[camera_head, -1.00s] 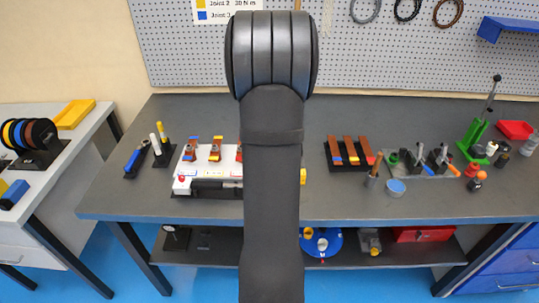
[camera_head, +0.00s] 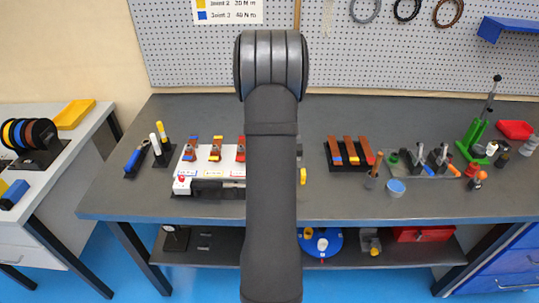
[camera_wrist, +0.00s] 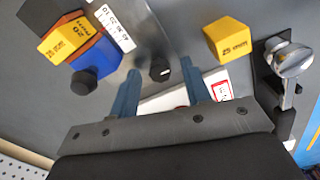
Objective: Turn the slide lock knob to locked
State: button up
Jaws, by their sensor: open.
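A small round black knob (camera_wrist: 160,69) with a white mark lies on a grey plate in the wrist view; it looks like the slide lock knob. My gripper (camera_wrist: 161,66) is open, its two blue fingers on either side of the knob in the picture. I see no clear contact, and their height relative to the knob is hard to judge. In the head view my arm hides the gripper and the knob. The white busbar station (camera_head: 183,186) shows to the left of my arm.
On the dark bench (camera_head: 330,200), copper bars (camera_head: 350,150) and several tools stand to the right.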

grip_shut()
jog(key=m, duration=0.4)
jog(key=shift+m, duration=0.4)
jog(key=m, duration=0.9)
jog(key=shift+m, duration=2.1)
